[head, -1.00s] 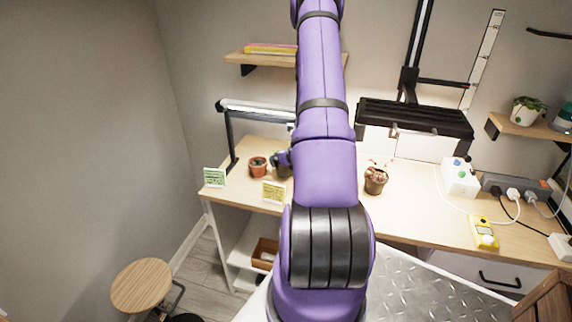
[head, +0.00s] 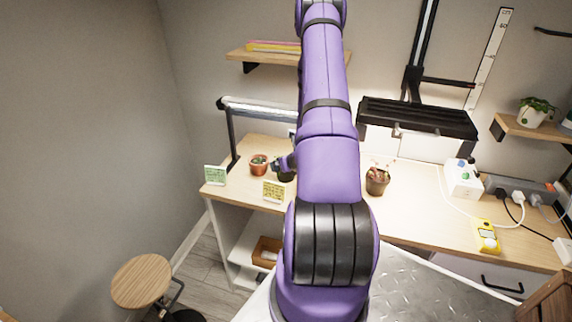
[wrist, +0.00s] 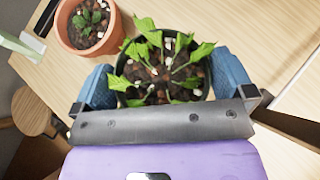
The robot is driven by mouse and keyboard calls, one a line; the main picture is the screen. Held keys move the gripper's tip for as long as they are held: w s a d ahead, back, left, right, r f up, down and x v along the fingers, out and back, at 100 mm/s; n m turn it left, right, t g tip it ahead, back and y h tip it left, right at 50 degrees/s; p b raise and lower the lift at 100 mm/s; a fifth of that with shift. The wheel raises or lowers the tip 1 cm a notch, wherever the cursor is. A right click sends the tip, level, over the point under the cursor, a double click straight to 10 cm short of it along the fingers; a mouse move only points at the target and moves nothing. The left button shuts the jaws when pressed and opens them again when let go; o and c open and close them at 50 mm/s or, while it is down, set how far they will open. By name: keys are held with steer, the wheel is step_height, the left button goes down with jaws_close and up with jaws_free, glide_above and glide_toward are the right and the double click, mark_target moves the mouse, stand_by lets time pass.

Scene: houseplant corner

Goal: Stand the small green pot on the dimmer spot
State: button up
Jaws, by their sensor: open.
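The small green pot (wrist: 172,101), dark-rimmed with a leafy green plant, sits between the blue fingers of my gripper (wrist: 163,80) in the wrist view. The fingers are open, one on each side of the pot. In the head view the pot (head: 286,176) is a dark shape on the bench, largely hidden by my purple arm, with my gripper (head: 281,163) at it. A slim lit lamp (head: 262,107) stands over the left of the bench and a wide black lamp (head: 417,118) hangs over the middle. I cannot tell which spot is dimmer.
A terracotta pot (head: 259,164) stands close left of the green pot. Green (head: 215,175) and yellow (head: 274,191) cards stand at the bench's front edge. A brown pot (head: 377,183) with a reddish plant is right of my arm. A yellow meter (head: 487,236) lies farther right.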

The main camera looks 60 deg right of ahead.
steer(key=v, duration=1.2)
steer(key=w+a+r+n+t+y, duration=0.3)
steer(key=w+a+r+n+y, duration=0.2)
steer(key=w+a+r+n, duration=0.45)
steer(key=w+a+r+n+g+y, duration=0.2)
steer(key=a+r+n+y, duration=0.65)
steer(key=a+r, duration=0.6)
steer(key=s+a+r+n+g+h, duration=0.1)
steer(key=s+a+r+n+g, duration=0.25)
steer(key=a+n, duration=0.3)
steer(key=s+a+r+n+g, duration=0.2)
steer(key=s+a+n, duration=0.3)
steer(key=a+n, duration=0.15)
steer(key=s+r+n+h, duration=0.7)
steer(key=s+n, duration=0.3)
steer(key=shift+s+a+n, duration=0.3)
steer(key=shift+a+n, duration=0.1)
steer(key=shift+a, duration=0.1)
steer(key=shift+r+t, duration=0.15)
steer(key=shift+t, duration=0.1)
